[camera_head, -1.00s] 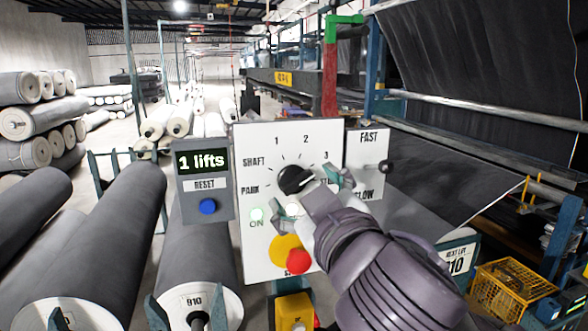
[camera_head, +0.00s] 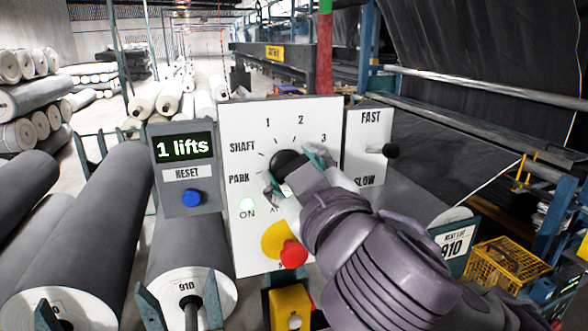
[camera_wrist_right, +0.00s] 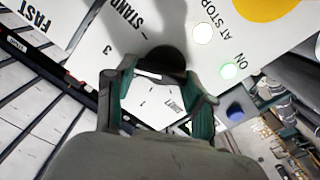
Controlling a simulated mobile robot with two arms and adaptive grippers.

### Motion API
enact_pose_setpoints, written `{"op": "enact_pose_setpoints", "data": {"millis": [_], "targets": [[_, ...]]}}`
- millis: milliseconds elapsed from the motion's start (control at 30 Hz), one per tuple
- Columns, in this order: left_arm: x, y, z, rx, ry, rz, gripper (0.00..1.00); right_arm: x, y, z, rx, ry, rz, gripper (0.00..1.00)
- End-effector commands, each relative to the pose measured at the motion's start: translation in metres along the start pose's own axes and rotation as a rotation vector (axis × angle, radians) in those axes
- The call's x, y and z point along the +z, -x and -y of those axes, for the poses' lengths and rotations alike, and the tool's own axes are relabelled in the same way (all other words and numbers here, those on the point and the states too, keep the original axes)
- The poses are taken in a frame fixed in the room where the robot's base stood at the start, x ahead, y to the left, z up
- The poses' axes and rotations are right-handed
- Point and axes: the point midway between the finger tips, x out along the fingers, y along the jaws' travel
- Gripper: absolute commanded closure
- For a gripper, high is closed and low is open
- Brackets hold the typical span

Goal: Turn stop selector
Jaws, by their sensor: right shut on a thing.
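The selector is a round black knob (camera_head: 286,161) on a white panel (camera_head: 240,130) marked SHAFT, PARK, 1, 2 and 3. My right gripper (camera_head: 295,172) is shut on the knob, with one green fingertip at its lower left and the other at its upper right. In the right wrist view the dark knob (camera_wrist_right: 166,62) shows between the two fingers (camera_wrist_right: 162,95), beside the words STAND and AT STOP. My gripper covers part of the dial, and I cannot tell which mark the knob points to. The green ON lamp (camera_head: 247,204) is lit. My left gripper is not in view.
A grey box (camera_head: 186,168) left of the panel reads "1 lifts" above a blue RESET button (camera_head: 192,198). A red button (camera_head: 293,254) on a yellow disc lies below the knob. A FAST/SLOW lever (camera_head: 390,150) is on the right.

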Motion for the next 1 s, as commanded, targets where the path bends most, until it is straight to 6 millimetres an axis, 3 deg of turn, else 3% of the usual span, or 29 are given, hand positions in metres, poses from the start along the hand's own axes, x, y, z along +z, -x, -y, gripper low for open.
{"op": "enact_pose_setpoints", "data": {"millis": [467, 1000], "targets": [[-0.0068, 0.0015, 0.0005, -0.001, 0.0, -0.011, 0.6, -0.0003, -0.0003, 0.0001, 0.0, 0.1, 0.002, 0.81], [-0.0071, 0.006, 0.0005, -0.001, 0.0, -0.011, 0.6, -0.0014, -0.0003, 0.0027, 0.0, 0.577, 0.002, 0.81]]}}
